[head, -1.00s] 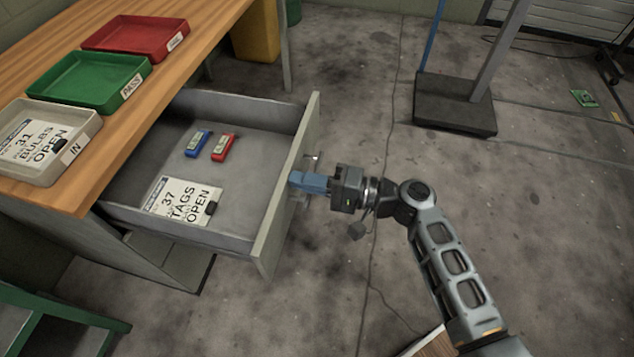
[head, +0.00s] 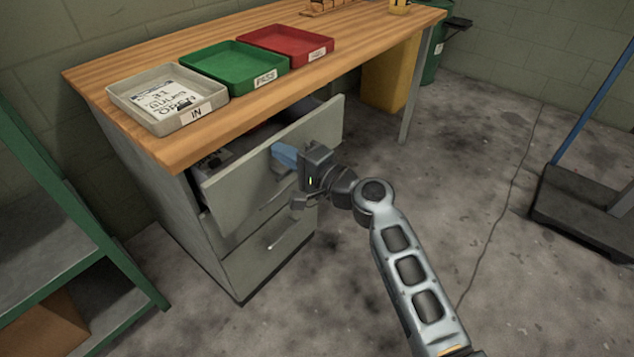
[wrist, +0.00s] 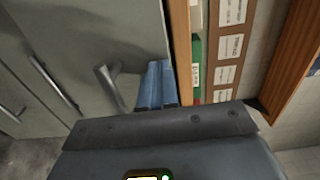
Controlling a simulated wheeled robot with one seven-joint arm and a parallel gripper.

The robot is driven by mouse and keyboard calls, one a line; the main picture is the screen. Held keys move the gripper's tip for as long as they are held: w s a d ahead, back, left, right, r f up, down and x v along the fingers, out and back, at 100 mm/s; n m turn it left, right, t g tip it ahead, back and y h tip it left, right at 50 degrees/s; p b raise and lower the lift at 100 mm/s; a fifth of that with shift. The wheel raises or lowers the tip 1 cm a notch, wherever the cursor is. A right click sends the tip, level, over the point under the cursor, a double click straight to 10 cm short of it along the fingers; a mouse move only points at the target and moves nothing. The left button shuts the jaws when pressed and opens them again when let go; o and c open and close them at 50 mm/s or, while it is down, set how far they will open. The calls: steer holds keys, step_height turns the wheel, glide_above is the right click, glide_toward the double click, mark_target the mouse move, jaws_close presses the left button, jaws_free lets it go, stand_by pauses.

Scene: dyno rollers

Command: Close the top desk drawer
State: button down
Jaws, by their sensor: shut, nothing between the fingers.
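The top desk drawer's grey front (head: 235,190) stands out from the desk, with a narrow gap showing its dark inside below the wooden top (head: 170,150). My gripper (head: 284,155) has its blue fingers together with nothing between them, at the outer face of the drawer front toward its right part. In the wrist view the shut blue fingers (wrist: 155,84) point at the grey drawer front (wrist: 95,35), beside its handle (wrist: 110,85). Whether the fingertips touch the front I cannot tell. The drawer's contents are mostly hidden.
On the desk top are a grey IN tray (head: 205,110), a green tray (head: 265,82) and a red tray (head: 318,56). Lower drawers (head: 265,245) look shut. A green-framed shelf (head: 130,270) stands at the left. Floor to the right is open, up to a dark platform (head: 590,205).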

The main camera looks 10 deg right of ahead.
steer(key=b+x, duration=0.4)
steer(key=x, duration=0.5)
steer(key=shift+a+r, duration=0.1)
steer(key=shift+r, duration=0.05)
